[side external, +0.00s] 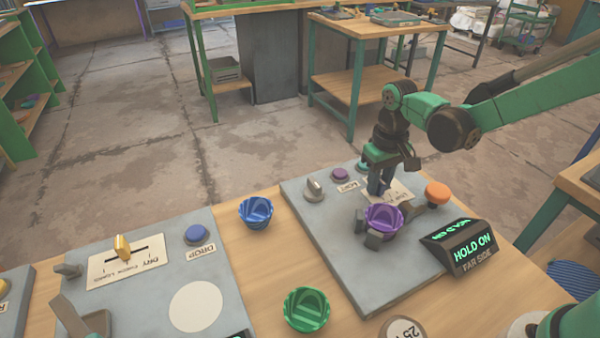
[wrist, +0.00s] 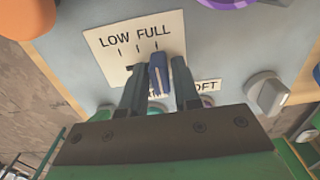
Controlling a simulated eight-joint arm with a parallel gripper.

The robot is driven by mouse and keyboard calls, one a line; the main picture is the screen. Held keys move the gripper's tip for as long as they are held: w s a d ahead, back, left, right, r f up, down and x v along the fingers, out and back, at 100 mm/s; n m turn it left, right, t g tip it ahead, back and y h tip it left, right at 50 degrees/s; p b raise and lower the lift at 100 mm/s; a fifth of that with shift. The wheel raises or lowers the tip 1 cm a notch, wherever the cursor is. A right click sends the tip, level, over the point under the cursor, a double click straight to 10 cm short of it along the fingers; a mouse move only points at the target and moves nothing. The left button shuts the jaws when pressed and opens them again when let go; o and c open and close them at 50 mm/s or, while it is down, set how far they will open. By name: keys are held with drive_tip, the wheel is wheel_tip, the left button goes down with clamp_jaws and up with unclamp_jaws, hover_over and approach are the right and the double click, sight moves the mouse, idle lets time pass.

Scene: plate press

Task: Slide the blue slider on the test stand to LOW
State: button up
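The blue slider (wrist: 158,76) shows in the wrist view at the right end of its slot, near the FULL mark. Its white label plate (wrist: 135,45) reads LOW on the left and FULL on the right, with tick marks between. My gripper (wrist: 158,84) has one dark finger on each side of the slider, with narrow gaps showing, so it looks open around it. In the side view my gripper (side external: 380,187) is low over the grey test stand (side external: 345,245) and hides most of the plate. I cannot make out the slider clearly there.
A purple ribbed bowl (side external: 383,218) sits in a holder close to my gripper. Blue (side external: 256,212) and green (side external: 306,309) bowls stand on the table.

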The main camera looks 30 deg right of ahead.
clamp_jaws()
idle(1.1)
